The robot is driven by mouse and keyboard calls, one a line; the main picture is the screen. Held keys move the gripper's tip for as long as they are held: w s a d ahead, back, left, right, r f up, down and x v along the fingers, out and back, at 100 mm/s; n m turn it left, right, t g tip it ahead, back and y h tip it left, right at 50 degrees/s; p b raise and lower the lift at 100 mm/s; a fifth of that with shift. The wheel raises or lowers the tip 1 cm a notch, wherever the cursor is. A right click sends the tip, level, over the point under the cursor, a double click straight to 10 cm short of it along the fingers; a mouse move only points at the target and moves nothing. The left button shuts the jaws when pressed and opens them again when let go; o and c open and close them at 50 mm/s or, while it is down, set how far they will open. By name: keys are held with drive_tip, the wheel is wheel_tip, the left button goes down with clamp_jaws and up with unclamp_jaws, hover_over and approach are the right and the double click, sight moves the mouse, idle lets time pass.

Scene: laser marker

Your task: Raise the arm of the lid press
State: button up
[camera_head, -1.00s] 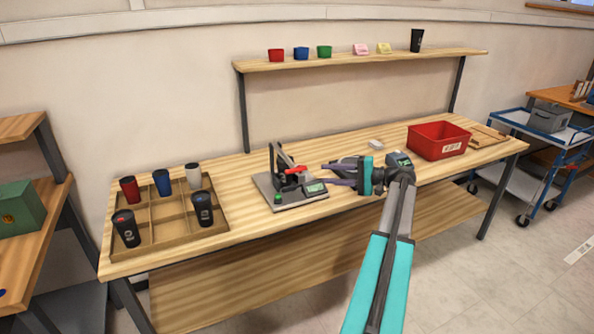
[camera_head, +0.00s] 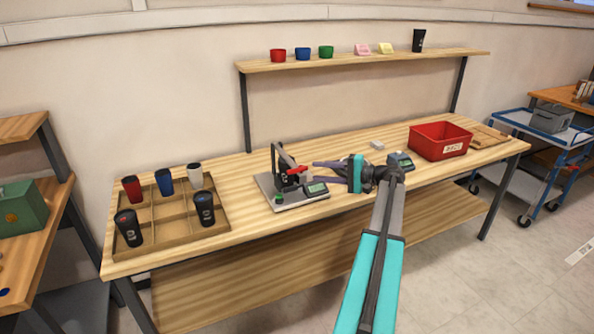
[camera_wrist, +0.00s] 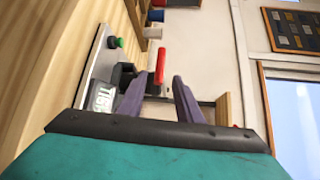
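The lid press (camera_head: 288,190) stands on the workbench, a grey base plate with a dark upright frame, a green button, a small display and a red-handled arm (camera_head: 296,170). The red handle also shows in the wrist view (camera_wrist: 160,66), just beyond the fingertips. My gripper (camera_head: 313,171) is on the right side of the press and points left at it. Its two fingers are spread apart with a gap between them in the wrist view (camera_wrist: 166,80). The handle appears ahead of or at the gap; I cannot tell whether the fingers touch it.
A tray (camera_head: 222,226) with several cups stands left of the press. A red bin (camera_head: 440,142) is at the right of the bench. A small white block (camera_head: 377,144) lies behind my gripper. A shelf (camera_head: 400,54) with small cups runs above the bench.

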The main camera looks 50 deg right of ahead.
sight(301, 170)
drive_tip(key=p+x, duration=0.1)
drive_tip(key=x, duration=0.8)
drive_tip(key=shift+w, duration=0.15)
clamp_jaws()
drive_tip(key=shift+a+f, duration=0.1)
drive_tip(key=shift+a, duration=0.05)
drive_tip(key=shift+p, duration=0.35)
